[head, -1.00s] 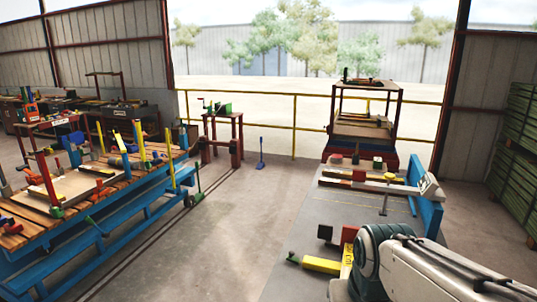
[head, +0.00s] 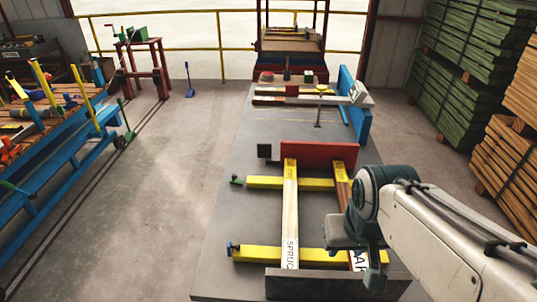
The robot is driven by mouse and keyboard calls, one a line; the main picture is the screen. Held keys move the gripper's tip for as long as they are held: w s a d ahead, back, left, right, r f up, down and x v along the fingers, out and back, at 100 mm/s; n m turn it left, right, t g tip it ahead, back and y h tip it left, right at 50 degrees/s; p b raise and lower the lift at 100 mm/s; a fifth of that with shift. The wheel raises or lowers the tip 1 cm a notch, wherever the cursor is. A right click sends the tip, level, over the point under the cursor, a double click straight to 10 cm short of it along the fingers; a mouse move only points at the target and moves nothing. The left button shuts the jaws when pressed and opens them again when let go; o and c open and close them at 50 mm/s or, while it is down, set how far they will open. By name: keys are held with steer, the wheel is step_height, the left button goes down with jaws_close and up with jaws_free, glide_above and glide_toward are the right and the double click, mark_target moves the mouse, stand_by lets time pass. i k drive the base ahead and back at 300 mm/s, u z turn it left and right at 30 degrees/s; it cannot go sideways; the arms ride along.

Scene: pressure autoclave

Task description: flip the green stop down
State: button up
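A small green piece (head: 237,181), which looks like the green stop, sits at the left end of the far yellow bar (head: 262,183) on the grey table (head: 215,225). It is too small to tell whether it stands up or lies down. My gripper (head: 370,265) hangs over the near right part of the table, right of the green piece and well apart from it. Its fingers are partly hidden by its own body, and I cannot tell whether they are apart. No held object shows.
Two boards lie across the yellow bars, the left one (head: 290,215) marked SPRUCE. A red block (head: 318,153) stands behind them. A dark ledge (head: 315,284) borders the front.

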mark_target(233, 180)
steer(key=z, duration=0.85)
steer(key=k, duration=1.7)
steer(key=u, duration=0.7)
steer(key=i, duration=1.65)
